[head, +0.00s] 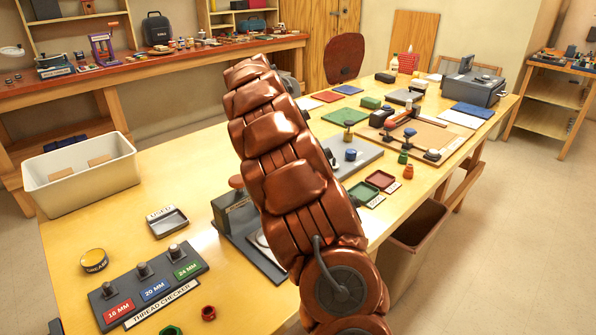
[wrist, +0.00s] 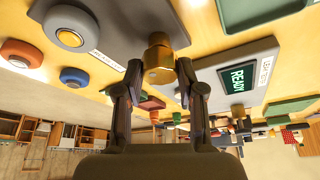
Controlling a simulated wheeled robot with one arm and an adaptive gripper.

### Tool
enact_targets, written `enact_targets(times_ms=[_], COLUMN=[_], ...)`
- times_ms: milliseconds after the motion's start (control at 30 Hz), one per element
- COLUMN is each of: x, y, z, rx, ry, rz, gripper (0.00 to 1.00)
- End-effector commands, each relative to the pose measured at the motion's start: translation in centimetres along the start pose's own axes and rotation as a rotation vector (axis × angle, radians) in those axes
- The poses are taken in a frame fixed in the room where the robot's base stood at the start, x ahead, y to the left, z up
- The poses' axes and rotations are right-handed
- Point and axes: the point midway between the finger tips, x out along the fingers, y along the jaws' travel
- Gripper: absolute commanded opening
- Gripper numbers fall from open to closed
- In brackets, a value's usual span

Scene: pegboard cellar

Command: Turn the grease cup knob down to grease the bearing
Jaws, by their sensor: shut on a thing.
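In the wrist view, a brass knob (wrist: 158,52) stands on a grey plate, and I take it for the grease cup knob. My gripper (wrist: 158,68) has one dark finger on each side of it and is shut on it. A bearing cannot be made out beneath the knob. In the head view, my bronze arm reaches over the table and hides the gripper and the knob.
The head view shows a thread checker board (head: 150,287), a USED tray (head: 168,223) and a white bin (head: 82,180).

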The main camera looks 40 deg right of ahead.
Motion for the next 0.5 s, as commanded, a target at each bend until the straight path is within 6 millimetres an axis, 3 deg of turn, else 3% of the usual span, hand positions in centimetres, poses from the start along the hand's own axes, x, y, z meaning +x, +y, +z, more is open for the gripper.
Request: enact_targets(times_ms=[500], x=[0.02], y=[-0.09], z=[-0.01], rx=[0.114], ry=[0.0], rz=[0.047], gripper=[0.04])
